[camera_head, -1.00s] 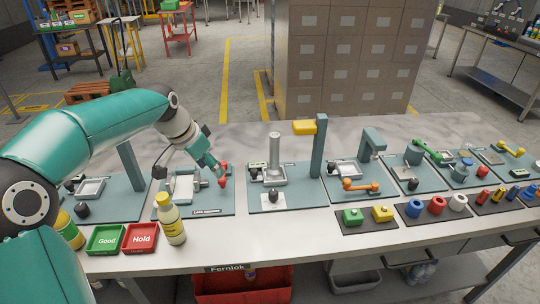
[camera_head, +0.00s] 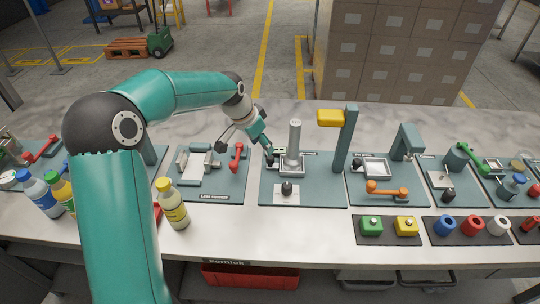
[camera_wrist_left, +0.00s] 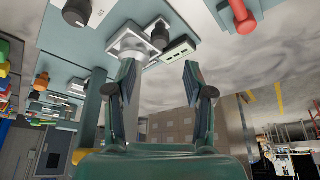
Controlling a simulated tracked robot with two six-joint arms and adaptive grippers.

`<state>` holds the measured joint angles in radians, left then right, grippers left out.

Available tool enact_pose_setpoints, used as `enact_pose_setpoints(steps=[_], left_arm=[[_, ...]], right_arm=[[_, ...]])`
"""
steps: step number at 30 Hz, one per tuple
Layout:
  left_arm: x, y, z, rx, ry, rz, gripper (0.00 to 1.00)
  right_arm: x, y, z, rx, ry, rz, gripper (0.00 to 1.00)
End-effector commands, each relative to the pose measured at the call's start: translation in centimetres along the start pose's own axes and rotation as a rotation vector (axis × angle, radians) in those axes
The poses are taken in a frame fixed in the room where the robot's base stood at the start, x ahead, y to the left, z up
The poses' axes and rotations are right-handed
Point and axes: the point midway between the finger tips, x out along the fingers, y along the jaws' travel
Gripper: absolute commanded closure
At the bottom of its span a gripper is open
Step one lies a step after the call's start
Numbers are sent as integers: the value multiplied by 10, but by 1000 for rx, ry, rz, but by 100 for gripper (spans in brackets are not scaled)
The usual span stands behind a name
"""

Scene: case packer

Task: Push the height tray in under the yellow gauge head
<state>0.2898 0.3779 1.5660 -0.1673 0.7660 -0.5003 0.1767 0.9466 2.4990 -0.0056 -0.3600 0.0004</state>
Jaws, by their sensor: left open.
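The height tray (camera_head: 298,172) is a pale square tray on a teal base plate, with a tall grey cylinder (camera_head: 294,145) standing upright in it. The yellow gauge head (camera_head: 331,118) sits on a teal post to the right; the tray is left of it. My left gripper (camera_head: 267,151) is at the tray's left side, close to a black knob there. Contact with the knob cannot be told.
A second black knob (camera_head: 287,188) stands on a white plate in front of the tray. A red handle (camera_head: 236,158) is at the station to the left, an orange handle (camera_head: 386,189) to the right. A yellow bottle (camera_head: 172,205) stands near the front edge.

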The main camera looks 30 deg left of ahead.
Motion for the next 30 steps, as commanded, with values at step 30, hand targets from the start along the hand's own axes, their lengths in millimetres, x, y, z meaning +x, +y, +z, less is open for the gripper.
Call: enact_pose_setpoints(steps=[30], left_arm=[[83,-2,1,-2,0,-2,72]], right_arm=[[-12,-4,0,0,0,0,43]])
